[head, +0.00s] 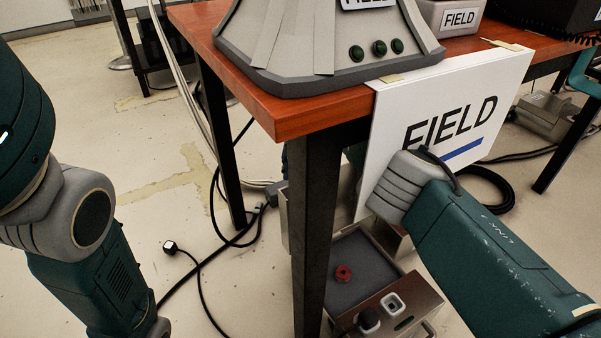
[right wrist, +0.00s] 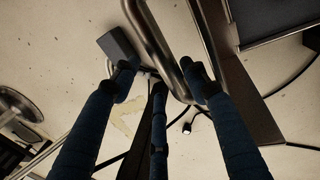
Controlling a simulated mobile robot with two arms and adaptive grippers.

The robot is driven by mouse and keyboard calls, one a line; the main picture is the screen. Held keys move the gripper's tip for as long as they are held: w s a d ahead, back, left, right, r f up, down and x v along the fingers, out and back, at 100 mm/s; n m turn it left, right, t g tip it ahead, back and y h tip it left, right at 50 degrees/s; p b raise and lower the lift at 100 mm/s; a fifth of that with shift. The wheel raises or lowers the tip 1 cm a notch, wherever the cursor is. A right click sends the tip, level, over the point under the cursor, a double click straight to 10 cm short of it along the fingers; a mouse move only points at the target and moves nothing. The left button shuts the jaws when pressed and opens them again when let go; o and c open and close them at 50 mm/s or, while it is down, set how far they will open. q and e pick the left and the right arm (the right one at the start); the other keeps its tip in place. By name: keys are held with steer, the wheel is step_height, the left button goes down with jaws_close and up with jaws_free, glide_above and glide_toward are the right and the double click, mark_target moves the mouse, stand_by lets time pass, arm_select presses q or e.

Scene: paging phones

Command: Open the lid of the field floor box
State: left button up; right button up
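The field floor box (head: 368,270) stands on the floor under the table, partly hidden by a table leg. A dark grey panel with a red knob (head: 343,273) and a brown front with sockets (head: 393,303) show. A metal panel behind it may be the lid; I cannot tell how far it is open. My right gripper (right wrist: 160,75) is hidden behind the sign in the head view. In the right wrist view its fingers are apart, with a bent metal bar (right wrist: 160,50) between them, nearest the right finger. Contact is unclear. My left gripper is out of view.
The orange table (head: 300,112) and its black leg (head: 316,220) stand before the box. A white FIELD sign (head: 450,120) hangs from the table edge. Black cables (head: 200,265) lie on the floor. The floor at left is mostly clear.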

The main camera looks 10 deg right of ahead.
steer(key=shift+a+f, duration=0.1)
steer(key=shift+f, duration=0.15)
steer(key=shift+v, duration=3.7)
